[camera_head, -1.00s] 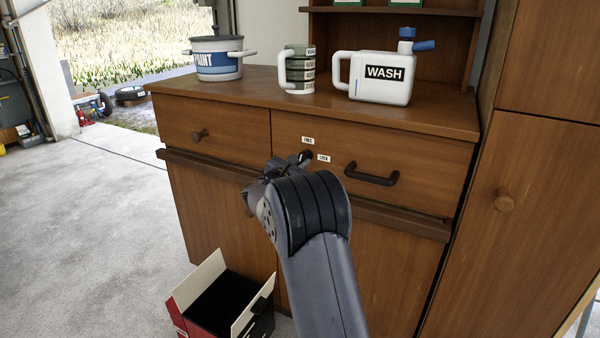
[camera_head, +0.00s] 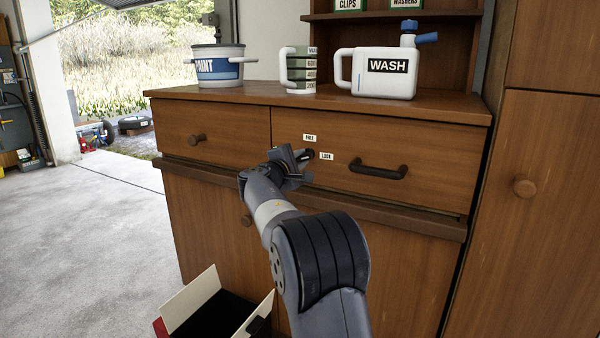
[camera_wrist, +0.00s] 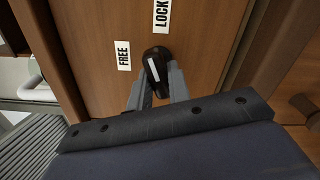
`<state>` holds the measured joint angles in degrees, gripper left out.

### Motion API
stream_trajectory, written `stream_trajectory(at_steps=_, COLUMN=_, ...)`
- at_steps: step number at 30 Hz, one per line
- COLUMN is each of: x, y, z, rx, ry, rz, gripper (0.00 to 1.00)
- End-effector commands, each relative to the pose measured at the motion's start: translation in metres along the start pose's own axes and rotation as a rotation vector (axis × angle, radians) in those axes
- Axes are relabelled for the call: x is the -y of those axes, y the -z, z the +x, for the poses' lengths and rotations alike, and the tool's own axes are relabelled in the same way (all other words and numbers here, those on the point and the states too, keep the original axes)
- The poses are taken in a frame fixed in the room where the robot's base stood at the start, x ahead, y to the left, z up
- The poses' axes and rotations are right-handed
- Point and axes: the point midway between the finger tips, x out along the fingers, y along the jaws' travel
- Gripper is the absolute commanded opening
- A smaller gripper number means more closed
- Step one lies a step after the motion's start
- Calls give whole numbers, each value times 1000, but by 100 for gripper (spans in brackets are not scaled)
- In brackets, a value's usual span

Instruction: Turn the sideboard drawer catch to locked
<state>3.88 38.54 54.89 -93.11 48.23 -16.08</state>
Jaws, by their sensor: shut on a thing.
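The drawer catch (camera_wrist: 155,64) is a small black knob with a white line on its face, on the right-hand drawer front (camera_head: 430,178) of the sideboard. In the wrist view the line runs roughly up the picture, toward the LOCK label (camera_wrist: 161,13). The FREE label (camera_wrist: 123,55) is left of the catch there. In the head view FREE (camera_head: 310,138) is above the catch and LOCK (camera_head: 327,156) is to its right. My gripper (camera_head: 301,157) is shut on the catch, with a finger at each side in the wrist view (camera_wrist: 157,82).
A dark drawer handle (camera_head: 378,170) is right of the catch. A ledge (camera_head: 400,215) runs below the drawers. A paint pot (camera_head: 218,66), a stacked mug (camera_head: 299,70) and a WASH jug (camera_head: 385,74) stand on top. An open box (camera_head: 205,310) is on the floor below.

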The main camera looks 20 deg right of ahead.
Motion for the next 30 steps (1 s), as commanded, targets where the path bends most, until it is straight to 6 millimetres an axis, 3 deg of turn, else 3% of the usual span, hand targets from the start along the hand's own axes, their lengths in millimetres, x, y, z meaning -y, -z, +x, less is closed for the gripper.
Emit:
stream_trajectory(at_steps=13, x=1, y=1, z=0, rx=1, ry=1, rz=299, gripper=0)
stream_trajectory(at_steps=30, x=-1, y=0, z=0, rx=1, ry=2, rz=379, gripper=0)
